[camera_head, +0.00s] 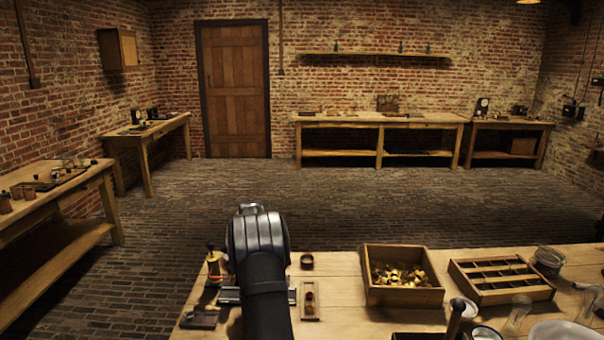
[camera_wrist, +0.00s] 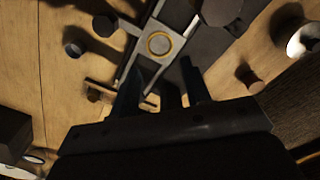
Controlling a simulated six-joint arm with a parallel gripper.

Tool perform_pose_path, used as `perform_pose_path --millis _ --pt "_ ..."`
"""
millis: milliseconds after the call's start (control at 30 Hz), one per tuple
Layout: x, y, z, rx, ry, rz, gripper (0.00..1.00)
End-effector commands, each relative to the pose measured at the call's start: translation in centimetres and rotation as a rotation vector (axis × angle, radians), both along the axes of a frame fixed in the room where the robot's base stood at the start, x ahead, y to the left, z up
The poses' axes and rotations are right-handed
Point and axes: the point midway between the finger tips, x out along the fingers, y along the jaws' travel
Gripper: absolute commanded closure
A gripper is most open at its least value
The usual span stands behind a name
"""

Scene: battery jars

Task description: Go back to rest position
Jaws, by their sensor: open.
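In the wrist view my gripper (camera_wrist: 160,82) is open, its two dark fingers apart with nothing seen held between them. Beyond the fingertips lies a grey metal plate with a brass ring (camera_wrist: 159,43) on a dark fixture. In the head view my arm rises over the near table's left part, and my gripper is hidden behind it. Parts of a metal fixture (camera_head: 229,296) show beside the arm.
A wooden box (camera_head: 404,297) of brass pieces and a compartment tray (camera_head: 500,292) stand to the right. Several glass jars (camera_head: 518,312) stand at the far right. A brass device with a dark knob (camera_head: 214,266) stands left of my arm. Bare tabletop (camera_head: 343,272) lies between small tray and box.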

Motion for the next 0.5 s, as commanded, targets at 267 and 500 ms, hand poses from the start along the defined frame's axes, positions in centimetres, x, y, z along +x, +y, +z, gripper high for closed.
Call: perform_pose_path --millis 267,500 --pt "-0.1 -0.1 -5.7 0.001 0.002 -0.001 0.57" --pt "0.0 0.0 -4.0 0.0 -0.003 -0.002 0.57"
